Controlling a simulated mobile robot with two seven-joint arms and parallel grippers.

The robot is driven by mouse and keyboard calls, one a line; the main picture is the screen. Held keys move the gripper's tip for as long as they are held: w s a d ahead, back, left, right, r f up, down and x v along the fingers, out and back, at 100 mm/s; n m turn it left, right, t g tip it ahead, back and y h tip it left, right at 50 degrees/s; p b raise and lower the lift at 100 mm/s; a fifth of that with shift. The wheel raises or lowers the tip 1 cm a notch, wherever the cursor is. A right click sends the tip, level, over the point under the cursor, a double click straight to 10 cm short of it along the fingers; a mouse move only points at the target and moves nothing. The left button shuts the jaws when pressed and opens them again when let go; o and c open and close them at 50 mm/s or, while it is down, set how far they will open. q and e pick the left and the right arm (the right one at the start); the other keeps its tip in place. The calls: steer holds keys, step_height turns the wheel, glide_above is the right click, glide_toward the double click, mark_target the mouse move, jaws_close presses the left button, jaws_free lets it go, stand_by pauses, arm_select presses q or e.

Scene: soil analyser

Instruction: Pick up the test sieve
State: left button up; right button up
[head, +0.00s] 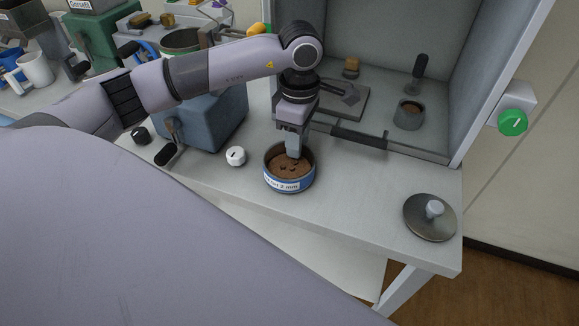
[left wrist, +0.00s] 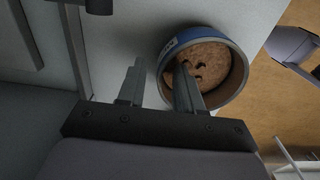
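The test sieve (head: 289,183) is a round metal pan with a blue and white label band, holding brown soil with a few dark lumps. It stands upright near the front edge of the white bench. My left gripper (head: 294,152) points down at its rear rim. In the left wrist view, the left gripper (left wrist: 160,78) is open. One finger shows over the soil and the other outside the sieve (left wrist: 243,72), with the wall between them in the picture. Whether either finger touches the wall cannot be told. My right gripper is not in view.
A lid with a pale knob (head: 429,218) lies at the bench's right. A white knob (head: 235,156) and a blue box (head: 212,122) are left of the sieve. Behind is an open grey cabinet (head: 385,60) with a small cup (head: 409,115). Bench between sieve and lid is clear.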

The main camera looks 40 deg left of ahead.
arm_select(q)
steer(key=shift+f, duration=0.85)
jaws_close()
steer(key=shift+r, duration=0.15)
